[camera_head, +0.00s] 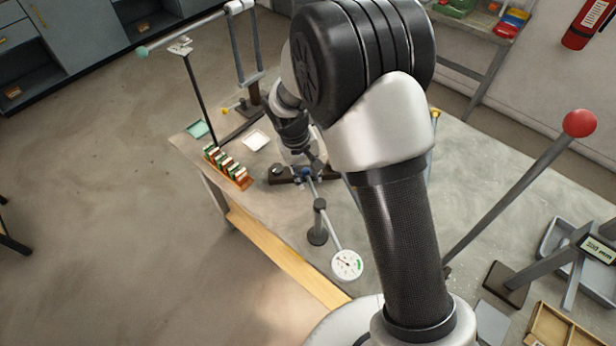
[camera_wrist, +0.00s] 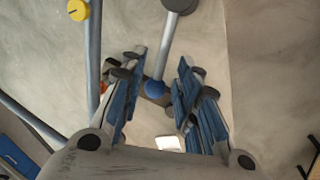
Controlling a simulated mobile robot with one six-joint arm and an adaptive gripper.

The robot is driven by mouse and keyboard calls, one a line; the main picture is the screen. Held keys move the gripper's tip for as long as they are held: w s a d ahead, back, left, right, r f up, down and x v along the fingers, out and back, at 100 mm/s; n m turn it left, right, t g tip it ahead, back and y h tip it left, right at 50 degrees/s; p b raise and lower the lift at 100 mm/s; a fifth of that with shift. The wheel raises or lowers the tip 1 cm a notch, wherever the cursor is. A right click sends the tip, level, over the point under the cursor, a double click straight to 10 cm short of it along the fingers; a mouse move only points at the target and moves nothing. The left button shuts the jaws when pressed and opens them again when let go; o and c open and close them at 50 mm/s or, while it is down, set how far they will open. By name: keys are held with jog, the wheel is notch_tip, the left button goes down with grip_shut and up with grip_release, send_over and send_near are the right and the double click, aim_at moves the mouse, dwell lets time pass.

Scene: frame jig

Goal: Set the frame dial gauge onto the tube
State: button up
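The lever (camera_head: 328,220) crosses a dark post (camera_head: 317,236) standing on the bench. A blue ball knob (camera_head: 306,172) is at its far end. In the wrist view the knob (camera_wrist: 155,89) lies between the fingertips of my gripper (camera_wrist: 157,75), with gaps on both sides. My gripper is open; it also shows from above (camera_head: 304,160). A grey tube (camera_wrist: 93,60) runs left of my fingers; which tube the task names is unclear.
A red-ball lever (camera_head: 579,123) stands at right. A yellow knob (camera_wrist: 78,10) is near the tube. My arm hides the bench middle.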

jog(key=shift+d+f, duration=0.2)
jog(key=shift+f, duration=0.75)
grip_shut()
